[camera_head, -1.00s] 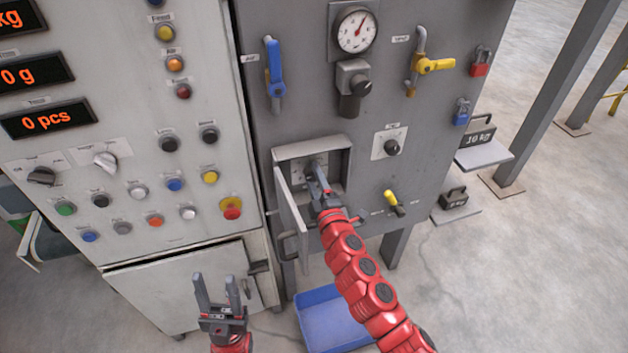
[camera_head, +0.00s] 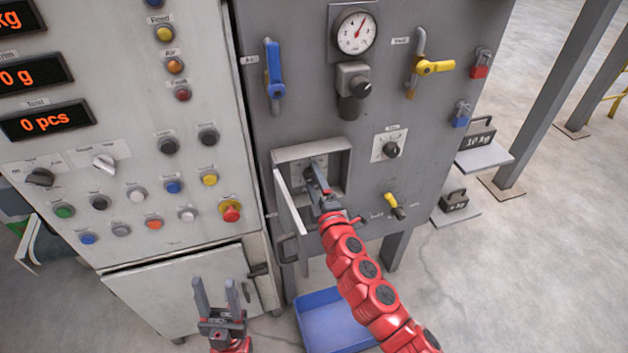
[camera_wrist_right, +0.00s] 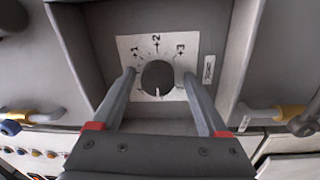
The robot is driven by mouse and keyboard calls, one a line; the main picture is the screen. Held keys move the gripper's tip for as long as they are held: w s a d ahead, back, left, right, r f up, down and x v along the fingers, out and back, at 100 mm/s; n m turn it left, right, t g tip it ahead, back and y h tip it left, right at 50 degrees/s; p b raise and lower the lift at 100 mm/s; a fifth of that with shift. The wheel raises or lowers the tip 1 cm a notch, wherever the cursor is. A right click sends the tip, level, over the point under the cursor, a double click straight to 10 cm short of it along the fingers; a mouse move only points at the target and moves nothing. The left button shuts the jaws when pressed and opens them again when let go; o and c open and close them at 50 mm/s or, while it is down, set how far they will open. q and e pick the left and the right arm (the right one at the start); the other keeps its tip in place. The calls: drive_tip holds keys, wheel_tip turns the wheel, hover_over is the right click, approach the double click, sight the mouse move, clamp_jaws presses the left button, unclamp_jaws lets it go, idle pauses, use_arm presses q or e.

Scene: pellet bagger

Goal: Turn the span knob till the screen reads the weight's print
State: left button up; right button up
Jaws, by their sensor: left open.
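The knob (camera_wrist_right: 157,77) is dark and round, on a white dial plate (camera_wrist_right: 133,50) with 1, 2 and 3 marks; its white pointer line is at the bottom of the picture. It sits in an open box (camera_head: 343,163) on the grey machine; its side tag is unreadable. My right gripper (camera_wrist_right: 159,76) is open, its fingers on either side of the knob with small gaps. A weight (camera_head: 477,139) printed 10 kg stands on a shelf. A smaller weight (camera_head: 454,201) has an unclear print. The top screen (camera_head: 12,18) shows only "kg", its number cut off. My left gripper (camera_head: 218,292) is open and empty.
The box's door (camera_head: 291,220) hangs open left of my right gripper. A yellow-handled valve (camera_head: 394,203) and another knob (camera_head: 390,150) are to the right. A blue bin (camera_head: 330,325) is on the floor below. Lower screens read 0 g (camera_head: 30,76) and 0 pcs (camera_head: 48,121).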

idle(0.3)
drive_tip(key=b+v, duration=0.2)
drive_tip(key=v, duration=1.5)
drive_tip(key=shift+s, duration=0.2)
